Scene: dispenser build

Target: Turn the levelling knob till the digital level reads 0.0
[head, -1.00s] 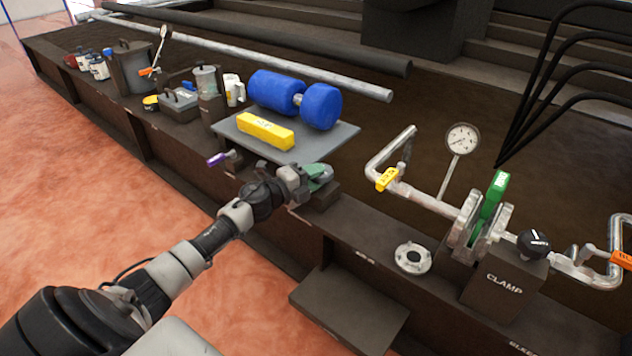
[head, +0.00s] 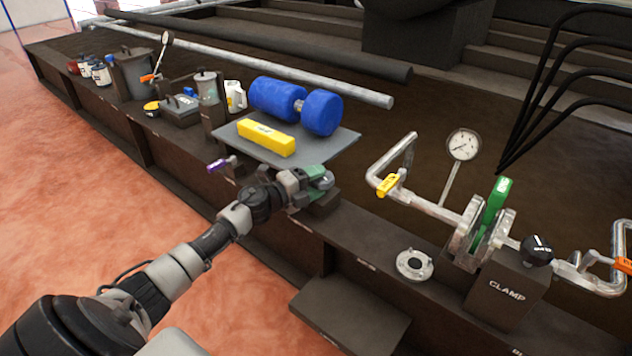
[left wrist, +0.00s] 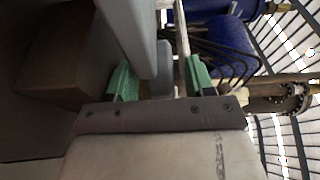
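The yellow digital level (head: 266,138) lies on a grey plate (head: 345,136), beside a blue dumbbell-shaped weight (head: 320,108). Its display is too small to read. My left gripper (head: 318,180), with green fingers, is at the plate's near right corner. A grey rounded part (head: 327,181), seemingly the levelling knob, shows at its fingertips. In the left wrist view, the green fingers (left wrist: 160,80) stand apart on either side of a grey part (left wrist: 160,68), with apparent gaps. Contact cannot be told. My right gripper is not in view.
A dark block sits under the gripper on the bench ledge. A purple-handled valve (head: 218,164) is left of my wrist. To the right are a round flange (head: 414,264), a yellow-handled pipe (head: 388,185), a gauge (head: 463,145) and a clamp block (head: 506,292).

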